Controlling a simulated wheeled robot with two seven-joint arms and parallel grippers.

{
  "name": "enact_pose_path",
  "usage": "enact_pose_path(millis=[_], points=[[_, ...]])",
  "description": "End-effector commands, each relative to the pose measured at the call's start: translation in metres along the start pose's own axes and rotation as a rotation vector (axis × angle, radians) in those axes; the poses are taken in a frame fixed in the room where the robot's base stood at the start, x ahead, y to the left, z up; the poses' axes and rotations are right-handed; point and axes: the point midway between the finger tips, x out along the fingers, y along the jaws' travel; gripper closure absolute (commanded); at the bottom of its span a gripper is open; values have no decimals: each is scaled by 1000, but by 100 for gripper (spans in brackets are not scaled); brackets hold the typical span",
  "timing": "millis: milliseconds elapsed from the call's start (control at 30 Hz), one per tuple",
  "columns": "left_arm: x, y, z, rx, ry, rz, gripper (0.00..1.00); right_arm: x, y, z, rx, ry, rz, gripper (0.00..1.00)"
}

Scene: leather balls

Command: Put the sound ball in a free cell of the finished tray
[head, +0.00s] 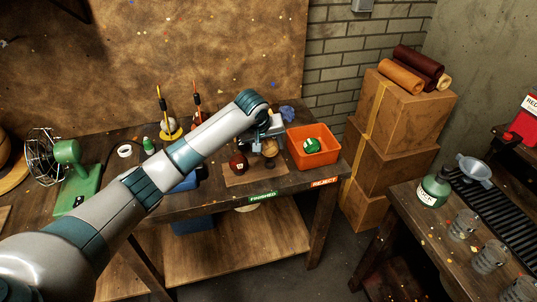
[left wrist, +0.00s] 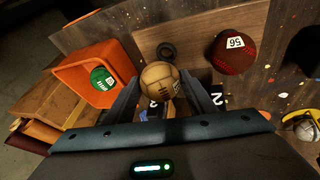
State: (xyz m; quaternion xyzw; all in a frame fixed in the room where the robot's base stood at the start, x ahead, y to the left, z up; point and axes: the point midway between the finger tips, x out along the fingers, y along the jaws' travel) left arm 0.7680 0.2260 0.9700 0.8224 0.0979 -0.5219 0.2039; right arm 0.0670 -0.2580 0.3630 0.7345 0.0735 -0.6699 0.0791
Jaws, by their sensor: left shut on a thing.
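My left gripper (left wrist: 165,98) is shut on a tan stitched leather ball (left wrist: 160,82), which sits between its two fingers. The tan ball also shows in the head view (head: 269,147), above the flat brown board (head: 243,180) behind the green FINISHED label (head: 263,196). A dark ring (left wrist: 166,52) on the board is bare; in the head view it lies just below the held ball. A dark red ball (head: 238,162) rests on the board to the left; its tag reads 56 in the left wrist view (left wrist: 232,53). My right gripper is out of view.
An orange bin (head: 325,158) with a green ball (head: 311,145) stands right of the board, behind the REJECT label (head: 324,182). A green fan (head: 68,160), a tape roll (head: 124,151) and a blue item (head: 186,183) are on the left. Stacked boxes stand right of the bench.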

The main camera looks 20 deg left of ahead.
Motion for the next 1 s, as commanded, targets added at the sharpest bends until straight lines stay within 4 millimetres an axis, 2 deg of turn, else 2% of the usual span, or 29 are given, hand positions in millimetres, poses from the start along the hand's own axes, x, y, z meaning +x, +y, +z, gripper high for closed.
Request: enact_pose_path(millis=[133, 400, 800, 833, 900, 1000], points=[[6, -2, 3, -1, -2, -2, 75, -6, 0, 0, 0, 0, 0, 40], [32, -9, 14, 0, -1, -2, 75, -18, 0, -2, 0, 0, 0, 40], [37, -10, 16, 0, 0, 0, 75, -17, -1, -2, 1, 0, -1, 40], [37, -10, 16, 0, 0, -1, 43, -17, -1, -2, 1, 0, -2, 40], [37, -10, 16, 0, 0, -1, 31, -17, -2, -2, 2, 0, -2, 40], [37, -10, 16, 0, 0, -1, 31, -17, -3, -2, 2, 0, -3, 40]])
